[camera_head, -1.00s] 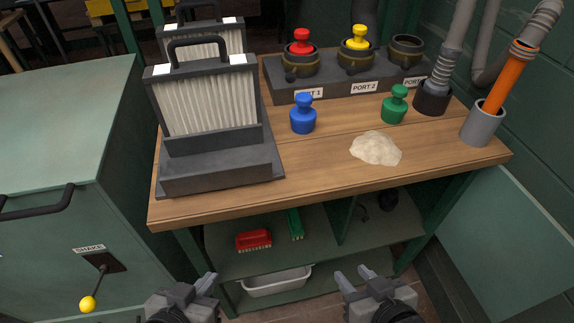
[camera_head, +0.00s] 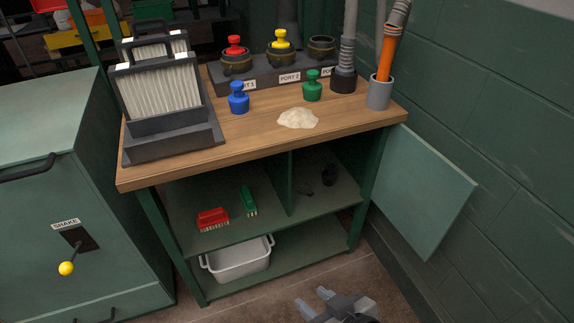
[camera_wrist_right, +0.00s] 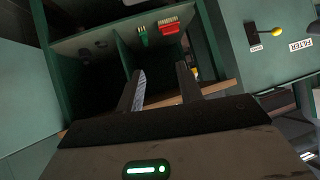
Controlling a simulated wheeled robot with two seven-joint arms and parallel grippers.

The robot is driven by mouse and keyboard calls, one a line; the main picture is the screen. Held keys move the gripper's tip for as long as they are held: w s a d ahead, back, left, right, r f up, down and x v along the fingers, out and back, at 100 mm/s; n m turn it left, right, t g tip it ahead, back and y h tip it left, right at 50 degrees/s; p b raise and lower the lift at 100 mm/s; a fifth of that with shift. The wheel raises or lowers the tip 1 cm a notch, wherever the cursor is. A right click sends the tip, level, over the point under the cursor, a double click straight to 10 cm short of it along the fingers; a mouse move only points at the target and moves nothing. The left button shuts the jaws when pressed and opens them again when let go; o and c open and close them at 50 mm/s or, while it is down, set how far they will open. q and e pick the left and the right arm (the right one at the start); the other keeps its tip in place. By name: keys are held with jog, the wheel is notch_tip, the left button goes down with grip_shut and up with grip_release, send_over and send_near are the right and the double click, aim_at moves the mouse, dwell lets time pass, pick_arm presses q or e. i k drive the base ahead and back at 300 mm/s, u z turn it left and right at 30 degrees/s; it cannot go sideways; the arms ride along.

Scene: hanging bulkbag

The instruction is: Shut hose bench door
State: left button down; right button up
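The hose bench (camera_head: 180,173) has a wooden top over open green shelves. Its door (camera_head: 420,190), a flat green panel, stands swung open at the bench's right side, near the green wall. My right gripper (camera_head: 312,298) is at the bottom of the head view, low in front of the bench and apart from the door. Its two fingers (camera_wrist_right: 158,82) are spread with nothing between them in the wrist view, which shows the shelves upside down. My left gripper is out of the head view.
Red (camera_head: 213,218) and green (camera_head: 248,201) brushes lie on the upper shelf, with a white tub (camera_head: 238,260) below. A green cabinet (camera_head: 65,160) with a yellow-knobbed lever stands left. The wall (camera_head: 490,110) limits room at right. Floor before the bench is bare.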

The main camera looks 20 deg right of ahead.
aim_at(421, 191)
jog(key=z, duration=0.65)
jog(key=k, duration=0.3)
jog(key=z, duration=0.9)
jog(key=k, duration=0.9)
jog(key=z, duration=0.4)
jog(key=i, duration=1.5)
jog(key=u, duration=1.45)
jog(key=i, duration=0.25)
jog(key=z, duration=0.1)
